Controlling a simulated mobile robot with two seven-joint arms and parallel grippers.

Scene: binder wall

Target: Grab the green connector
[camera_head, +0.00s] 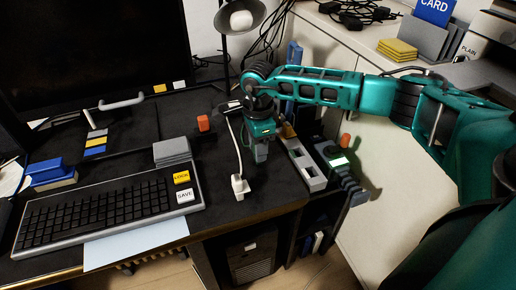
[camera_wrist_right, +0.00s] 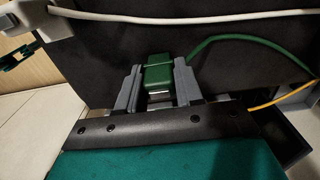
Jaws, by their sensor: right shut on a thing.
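The green connector (camera_wrist_right: 157,76) shows in the right wrist view between the two grey fingers of my right gripper (camera_wrist_right: 158,85), which is shut on it. Its metal end points toward the gripper's palm, and a green cable runs off to the right. In the head view my right gripper (camera_head: 261,152) points down over the right part of the dark desk, beside a white plug on a cable. The connector cannot be made out there. My left gripper is not in view.
A keyboard (camera_head: 100,208) lies to the left. An orange cable shows in the wrist view.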

